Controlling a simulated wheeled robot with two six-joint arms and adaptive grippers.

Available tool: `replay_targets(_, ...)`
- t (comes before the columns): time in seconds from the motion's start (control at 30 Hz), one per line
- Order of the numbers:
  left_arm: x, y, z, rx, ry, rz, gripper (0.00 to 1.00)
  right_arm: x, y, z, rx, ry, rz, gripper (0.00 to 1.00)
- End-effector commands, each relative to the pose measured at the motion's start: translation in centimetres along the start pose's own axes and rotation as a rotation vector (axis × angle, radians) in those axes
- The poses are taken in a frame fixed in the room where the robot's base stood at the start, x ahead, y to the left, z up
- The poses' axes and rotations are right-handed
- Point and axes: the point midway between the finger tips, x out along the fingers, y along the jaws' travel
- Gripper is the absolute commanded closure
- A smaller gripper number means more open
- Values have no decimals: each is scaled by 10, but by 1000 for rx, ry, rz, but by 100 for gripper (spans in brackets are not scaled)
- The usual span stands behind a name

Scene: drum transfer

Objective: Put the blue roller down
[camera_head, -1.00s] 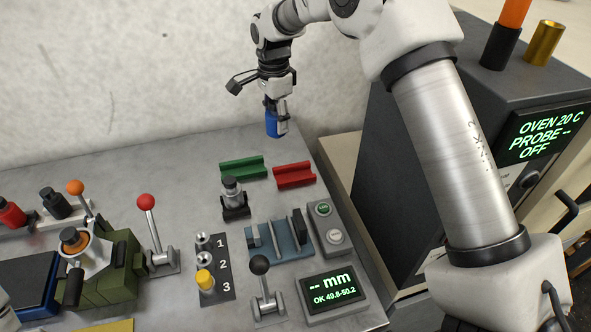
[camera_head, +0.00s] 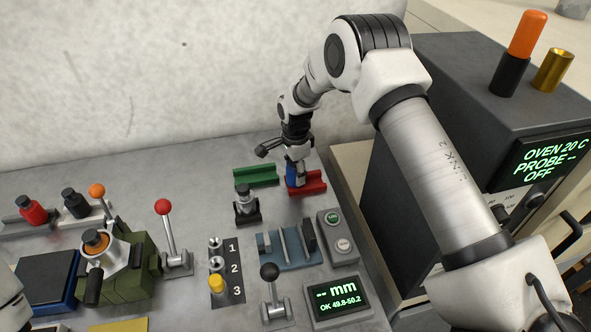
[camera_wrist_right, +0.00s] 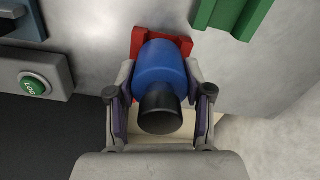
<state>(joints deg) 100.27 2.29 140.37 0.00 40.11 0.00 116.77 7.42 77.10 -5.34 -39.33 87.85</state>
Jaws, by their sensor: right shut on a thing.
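The blue roller (camera_head: 291,173) is between the fingers of my right gripper (camera_head: 297,172), at the red cradle (camera_head: 312,184) near the back right of the bench. In the right wrist view the blue roller (camera_wrist_right: 160,66) has a dark end knob (camera_wrist_right: 160,110) towards the camera, and my right gripper (camera_wrist_right: 160,105) is shut on it from both sides. The red cradle (camera_wrist_right: 141,38) shows behind and beside the roller. I cannot tell whether the roller touches the cradle. My left gripper is not in view.
The green cradle (camera_head: 256,175) lies just left of the red one. A dark-capped valve-like piece (camera_head: 245,205), a blue-grey gauge fixture (camera_head: 287,248) and a button box (camera_head: 338,237) stand in front. The oven (camera_head: 440,130) stands to the right, beyond the bench edge.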

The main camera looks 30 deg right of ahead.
Motion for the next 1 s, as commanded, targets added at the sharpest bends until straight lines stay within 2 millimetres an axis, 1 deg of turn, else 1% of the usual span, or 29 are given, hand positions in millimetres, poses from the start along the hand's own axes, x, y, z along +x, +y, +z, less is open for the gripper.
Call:
replay_targets(0.13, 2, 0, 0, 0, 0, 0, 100, 3, 0, 0, 0, 0, 0, 100)
replay_targets(0.17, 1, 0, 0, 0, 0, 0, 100, 3, 0, 0, 0, 0, 1, 42)
replay_targets(0.2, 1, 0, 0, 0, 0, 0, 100, 3, 0, 0, 0, 0, 1, 28)
replay_targets(0.23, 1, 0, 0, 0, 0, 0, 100, 3, 0, 0, 0, 0, 1, 24)
replay_targets(0.5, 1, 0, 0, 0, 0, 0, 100, 2, 0, 0, 0, 0, 1, 24)
replay_targets(0.57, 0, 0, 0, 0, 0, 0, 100, -1, 0, 0, 0, 0, 0, 24)
replay_targets(0.67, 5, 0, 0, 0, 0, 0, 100, -10, -1, 0, 0, 0, -2, 24)
replay_targets(0.77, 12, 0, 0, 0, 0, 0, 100, -30, -1, 0, 1, 0, -4, 24)
replay_targets(1.0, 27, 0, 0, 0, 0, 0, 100, -92, -1, 0, 1, 0, -4, 24)
